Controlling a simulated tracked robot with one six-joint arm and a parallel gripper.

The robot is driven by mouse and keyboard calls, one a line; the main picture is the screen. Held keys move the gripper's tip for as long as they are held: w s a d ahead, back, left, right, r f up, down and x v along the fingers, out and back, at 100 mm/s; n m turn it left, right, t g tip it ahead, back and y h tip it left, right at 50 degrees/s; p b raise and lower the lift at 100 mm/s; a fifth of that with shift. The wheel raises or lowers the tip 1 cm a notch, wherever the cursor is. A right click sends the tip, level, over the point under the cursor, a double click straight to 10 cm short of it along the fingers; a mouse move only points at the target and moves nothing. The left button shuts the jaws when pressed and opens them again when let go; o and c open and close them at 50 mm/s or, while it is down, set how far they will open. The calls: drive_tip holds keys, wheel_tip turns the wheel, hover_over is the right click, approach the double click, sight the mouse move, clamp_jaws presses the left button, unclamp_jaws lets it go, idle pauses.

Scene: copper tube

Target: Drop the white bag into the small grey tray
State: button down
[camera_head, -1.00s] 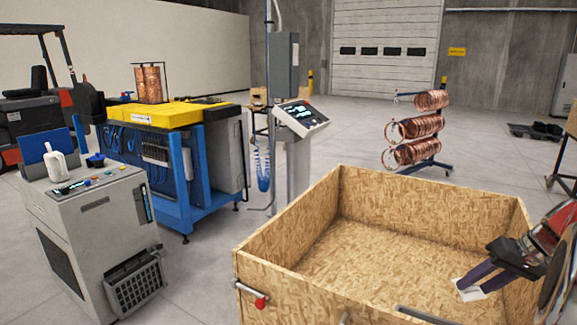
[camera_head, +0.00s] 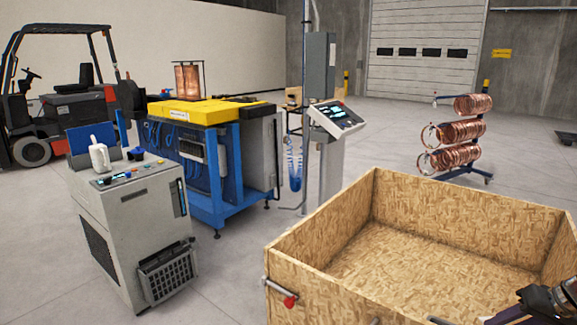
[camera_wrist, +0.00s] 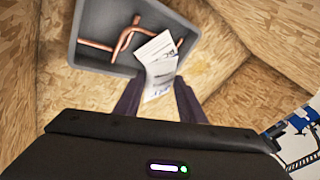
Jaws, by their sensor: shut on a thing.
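The white bag (camera_wrist: 160,62), with dark print on it, sits between the two dark fingers of my gripper (camera_wrist: 157,92) in the wrist view. My gripper is shut on it. The small grey tray (camera_wrist: 88,52) is at the top of the wrist view, and the bag's far end overlaps the tray's near right part in the picture. I cannot tell the height of the bag above the tray. Bent copper tube pieces (camera_wrist: 127,38) lie in the tray. In the head view my arm shows only at the lower right edge, and the bag cannot be made out there.
The large open chipboard crate (camera_head: 325,232) fills the lower right of the head view, and chipboard surrounds the tray in the wrist view. A grey machine (camera_head: 135,225) and a blue-yellow bench (camera_head: 215,125) stand left. A copper coil rack (camera_head: 455,150) stands behind.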

drive_tip(key=shift+f, duration=2.55)
drive_tip(key=c, duration=1.1)
unclamp_jaws()
drive_tip(key=shift+r, duration=0.1)
drive_tip(key=v, duration=1.3)
drive_tip(key=shift+s+d+r, duration=0.15)
drive_tip(key=shift+s+r, duration=0.05)
drive_tip(key=shift+r, duration=0.05)
